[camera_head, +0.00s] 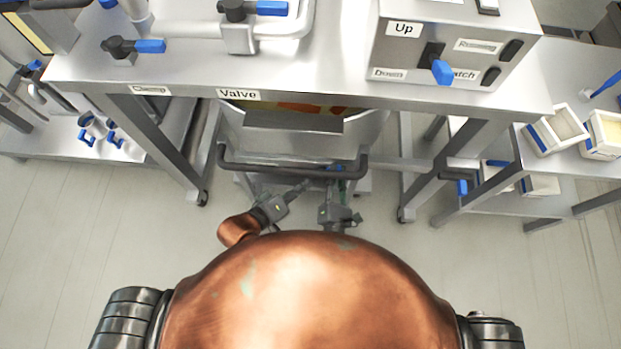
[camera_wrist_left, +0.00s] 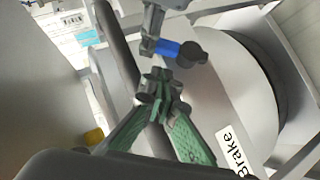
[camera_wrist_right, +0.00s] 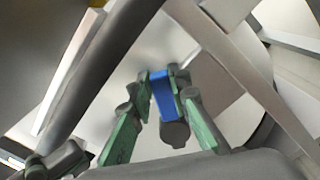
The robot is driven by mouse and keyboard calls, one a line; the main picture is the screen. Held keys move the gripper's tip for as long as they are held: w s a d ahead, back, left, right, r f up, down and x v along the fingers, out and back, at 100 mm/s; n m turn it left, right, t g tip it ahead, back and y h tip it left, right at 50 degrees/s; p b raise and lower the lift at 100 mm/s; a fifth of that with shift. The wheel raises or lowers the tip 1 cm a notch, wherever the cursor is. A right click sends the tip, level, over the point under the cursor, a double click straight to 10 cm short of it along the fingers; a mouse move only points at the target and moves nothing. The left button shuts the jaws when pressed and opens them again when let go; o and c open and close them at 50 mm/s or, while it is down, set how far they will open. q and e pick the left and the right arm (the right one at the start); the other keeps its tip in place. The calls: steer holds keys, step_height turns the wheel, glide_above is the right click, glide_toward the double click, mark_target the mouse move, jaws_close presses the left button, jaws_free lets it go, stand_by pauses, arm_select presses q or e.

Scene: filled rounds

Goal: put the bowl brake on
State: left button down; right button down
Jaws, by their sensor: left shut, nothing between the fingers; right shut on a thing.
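The brake lever has a blue grip (camera_wrist_right: 163,98) and a dark round pivot (camera_wrist_right: 174,134). In the right wrist view the blue grip sits between the green-padded fingers of my right gripper (camera_wrist_right: 166,92), which is shut on it. The lever also shows in the left wrist view (camera_wrist_left: 172,50), near a "Brake" label (camera_wrist_left: 240,155). My left gripper (camera_wrist_left: 161,84) is shut and empty, a little apart from the lever beside a dark bar. In the head view my left gripper (camera_head: 303,186) and right gripper (camera_head: 337,172) are at the steel bowl trolley's dark handle bar (camera_head: 260,168). The bowl (camera_head: 372,130) is partly hidden under the table.
A steel table (camera_head: 200,70) carries a "Valve" label and a control box (camera_head: 450,45) with a blue-tipped switch. Its legs stand either side of the trolley. White bins (camera_head: 555,128) are on a side table at right. Floor at left and right is clear.

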arm_select(q)
steer(key=x, duration=0.9)
steer(key=shift+s+d+f, duration=0.15)
steer(key=shift+d+f, duration=0.15)
steer(key=shift+d, duration=0.25)
arm_select(e)
steer(key=shift+a, duration=0.15)
steer(key=c, duration=1.8)
jaws_free()
steer(key=shift+r, duration=0.1)
arm_select(q)
steer(key=shift+d+f, duration=0.1)
steer(key=shift+d, duration=0.05)
arm_select(e)
steer(key=shift+a, duration=0.1)
steer(key=shift+s, duration=0.1)
